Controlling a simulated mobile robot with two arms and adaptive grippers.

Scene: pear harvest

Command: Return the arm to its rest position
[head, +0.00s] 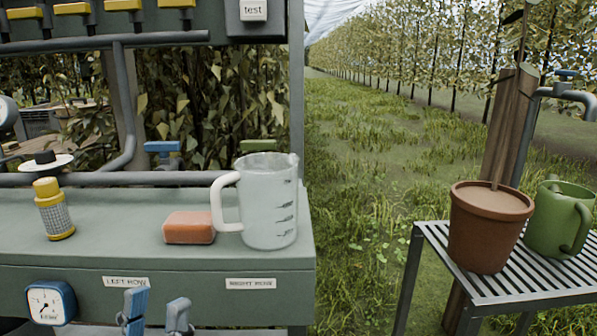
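My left gripper (156,315) shows at the bottom edge, in front of the bench's front face. Its two fingertips, one bluer and one grey, stand apart with nothing visible between them. The rest of the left hand and arm is cut off below the picture. It touches nothing that I can see. My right gripper and arm are out of view.
The green bench (110,225) bears a yellow-capped filter (54,212), an orange sponge (188,228) and a clear measuring jug (268,205). A gauge (48,303) is on its front. A slatted stand (540,285) at right holds a potted stem (487,230) and a green can (556,222).

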